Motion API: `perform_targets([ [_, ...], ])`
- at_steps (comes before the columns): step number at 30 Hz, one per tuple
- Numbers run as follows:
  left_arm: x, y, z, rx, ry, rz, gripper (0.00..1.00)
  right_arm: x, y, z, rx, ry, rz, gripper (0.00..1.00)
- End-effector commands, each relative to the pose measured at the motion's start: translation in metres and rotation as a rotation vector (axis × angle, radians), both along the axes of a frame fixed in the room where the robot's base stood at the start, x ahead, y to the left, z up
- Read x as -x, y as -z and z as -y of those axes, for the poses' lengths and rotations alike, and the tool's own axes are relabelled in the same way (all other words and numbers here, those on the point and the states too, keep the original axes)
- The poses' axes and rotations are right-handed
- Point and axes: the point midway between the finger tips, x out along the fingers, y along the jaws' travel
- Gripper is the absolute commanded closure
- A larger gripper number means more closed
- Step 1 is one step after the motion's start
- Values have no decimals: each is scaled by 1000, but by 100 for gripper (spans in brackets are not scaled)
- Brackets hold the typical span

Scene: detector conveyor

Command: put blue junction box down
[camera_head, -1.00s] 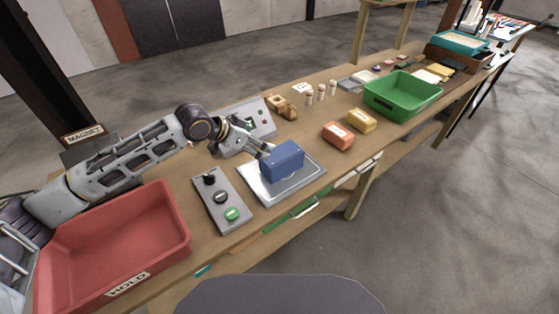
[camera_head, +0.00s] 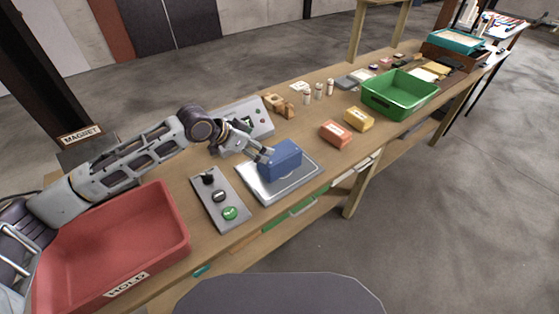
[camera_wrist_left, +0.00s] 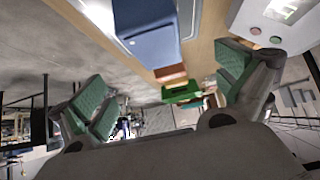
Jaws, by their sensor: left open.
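The blue junction box (camera_head: 281,161) sits on the silver tray-like plate (camera_head: 296,188) near the middle of the workbench. My left gripper (camera_head: 264,154) is at the box's left side in the head view. In the left wrist view the box (camera_wrist_left: 150,38) shows at the top, and the green-padded fingers of my left gripper (camera_wrist_left: 165,95) are spread wide with nothing between them. The box is beyond the fingertips. My right gripper is in neither view.
A control panel with a green button (camera_head: 220,200) lies left of the plate, and a red HOLD bin (camera_head: 165,240) further left. A grey console (camera_head: 258,118) stands behind. Orange (camera_head: 336,134) and yellow (camera_head: 359,119) boxes and a green bin (camera_head: 385,108) are to the right.

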Motion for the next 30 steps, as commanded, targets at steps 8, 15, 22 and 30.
perform_targets([
  [8, -13, 22, 19, 0, 1, -1, 0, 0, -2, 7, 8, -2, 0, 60],
  [15, -24, 41, 35, 1, 1, -1, 0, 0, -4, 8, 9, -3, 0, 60],
  [22, -29, 51, 42, 0, 2, 1, 0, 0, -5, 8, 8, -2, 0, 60],
  [30, -30, 52, 42, -1, 1, 0, 0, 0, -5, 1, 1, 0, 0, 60],
])
